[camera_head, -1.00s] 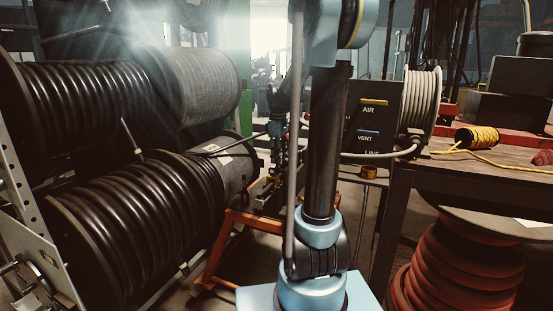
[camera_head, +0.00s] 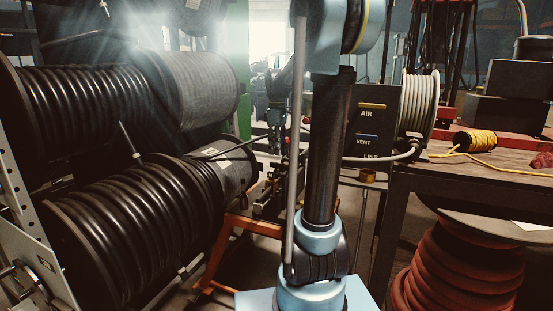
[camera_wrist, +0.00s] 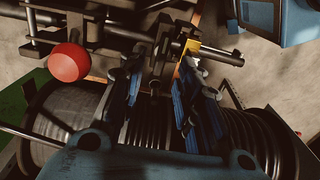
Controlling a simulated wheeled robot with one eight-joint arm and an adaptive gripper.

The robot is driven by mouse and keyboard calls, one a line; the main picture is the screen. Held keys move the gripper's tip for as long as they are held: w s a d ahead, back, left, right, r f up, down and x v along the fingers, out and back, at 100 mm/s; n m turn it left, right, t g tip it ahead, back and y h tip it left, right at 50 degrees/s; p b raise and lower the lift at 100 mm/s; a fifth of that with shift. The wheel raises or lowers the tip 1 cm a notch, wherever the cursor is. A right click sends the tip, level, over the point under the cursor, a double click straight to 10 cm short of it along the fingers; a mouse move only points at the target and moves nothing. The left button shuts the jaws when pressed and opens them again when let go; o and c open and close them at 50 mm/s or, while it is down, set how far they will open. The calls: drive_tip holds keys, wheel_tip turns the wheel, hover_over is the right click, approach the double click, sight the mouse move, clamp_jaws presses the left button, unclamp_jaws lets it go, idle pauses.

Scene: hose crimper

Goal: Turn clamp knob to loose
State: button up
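My gripper (camera_wrist: 162,78) points down in the wrist view with its two blue-padded fingers apart and nothing between them that I can see held. Beyond the fingers is a dark clamp mechanism (camera_wrist: 140,38) of bars and rods. A red ball knob (camera_wrist: 69,62) stands left of the fingers, apart from them. A small yellow piece (camera_wrist: 188,48) shows by the right fingertip; I cannot tell whether they touch. Which part is the clamp knob is unclear. In the head view my gripper (camera_head: 275,108) is small and dark above the crimper (camera_head: 268,195), partly behind my arm.
Black hose reels (camera_head: 130,225) fill the left. An orange stand (camera_head: 235,230) carries the crimper. On the right are a workbench (camera_head: 475,172), a dark AIR/VENT panel (camera_head: 370,125), a yellow cord spool (camera_head: 475,140) and a red hose reel (camera_head: 460,265).

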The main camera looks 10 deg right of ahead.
wheel_tip(320, 180, up, 6)
idle(0.4)
drive_tip(key=shift+w, duration=0.1)
